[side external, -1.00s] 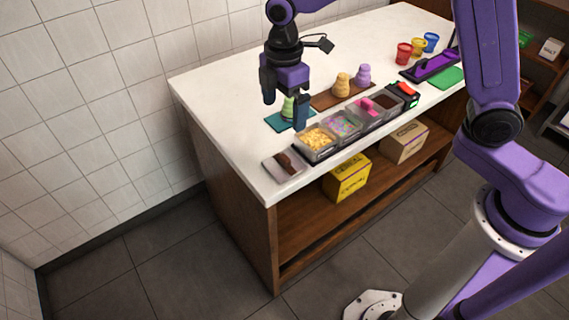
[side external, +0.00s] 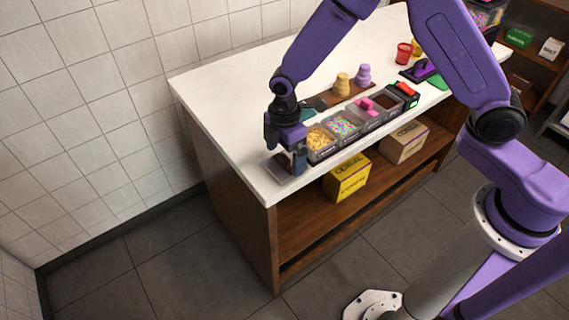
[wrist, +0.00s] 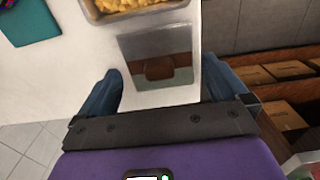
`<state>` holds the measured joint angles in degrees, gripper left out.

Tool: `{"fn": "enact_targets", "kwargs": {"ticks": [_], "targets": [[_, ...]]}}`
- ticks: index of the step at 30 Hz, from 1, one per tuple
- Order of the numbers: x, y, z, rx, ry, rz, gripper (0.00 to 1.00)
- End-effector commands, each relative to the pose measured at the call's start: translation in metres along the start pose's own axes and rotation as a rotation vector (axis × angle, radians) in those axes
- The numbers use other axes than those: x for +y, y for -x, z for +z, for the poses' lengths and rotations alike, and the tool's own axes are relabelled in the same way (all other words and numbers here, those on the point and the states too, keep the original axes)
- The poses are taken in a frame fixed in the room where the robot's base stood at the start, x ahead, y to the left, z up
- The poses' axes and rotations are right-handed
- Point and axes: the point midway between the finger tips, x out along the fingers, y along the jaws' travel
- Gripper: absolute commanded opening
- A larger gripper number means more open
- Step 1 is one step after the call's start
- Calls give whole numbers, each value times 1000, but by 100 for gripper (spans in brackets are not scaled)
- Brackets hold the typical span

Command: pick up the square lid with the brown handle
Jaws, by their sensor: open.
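The square lid (wrist: 150,45) with the brown handle (wrist: 159,68) lies on the white counter near its end. In the wrist view it is between and just ahead of my open fingers, looking see-through and greyish. In the side view the lid (side external: 279,171) shows only in part, because my gripper covers the handle. My gripper (side external: 285,150) is low over the lid, fingers apart on either side of it; it also shows in the wrist view (wrist: 160,85). Nothing is held. I cannot tell whether a finger touches the lid.
A container of yellow topping (side external: 320,138) stands close beside the lid, with a sprinkle container (side external: 344,123) beyond it. The counter's front edge (side external: 300,186) is near. A teal mat (wrist: 28,22) lies to one side. Open white counter (side external: 225,90) lies toward the wall.

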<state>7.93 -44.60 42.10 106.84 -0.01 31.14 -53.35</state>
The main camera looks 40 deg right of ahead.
Motion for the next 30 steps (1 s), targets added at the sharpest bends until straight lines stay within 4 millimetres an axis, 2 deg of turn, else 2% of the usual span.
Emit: {"fn": "enact_targets", "kwargs": {"ticks": [4, 12, 13, 16, 17, 30], "targets": [[0, -14, 0, 0, 0, 1, 100], [1, -17, 0, 1, 0, 4, 100], [1, -17, 0, 1, 0, 4, 97], [1, -17, 0, 1, 0, 4, 64], [1, -17, 0, 1, 0, 4, 58], [1, -11, 0, 1, 0, 4, 58]]}}
